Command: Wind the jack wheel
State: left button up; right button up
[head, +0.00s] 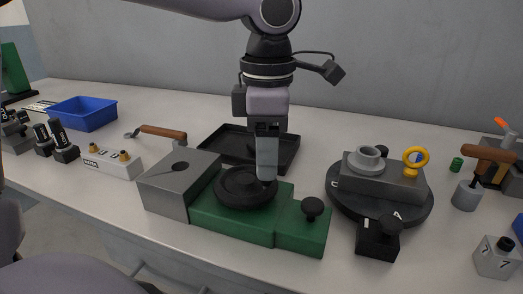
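The jack wheel (241,190) is a dark round wheel lying flat on top of a green base (229,220), with a grey block (172,192) at its left end and a black knob (313,207) at its right end. My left gripper (267,178) points straight down, with its pale fingers at the right rim of the wheel. The fingers hide part of the rim. They appear as one strip from this side, so I cannot tell whether they grip the wheel. My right gripper is not in view.
A black tray (212,137) lies behind the wheel. A dark round turntable (416,212) with a grey block stands to the right. A blue bin (84,112) and a wooden-handled tool (160,132) are back left. The table's front edge is close to the green base.

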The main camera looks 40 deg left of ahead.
pick_arm(q)
notch_tip(320, 180, up, 6)
jog(key=p, duration=0.5)
jog(key=shift+r, duration=0.1)
dwell(0.4)
notch_tip(320, 180, up, 7)
jog(key=shift+p, duration=0.45)
jog(key=shift+s, duration=0.1)
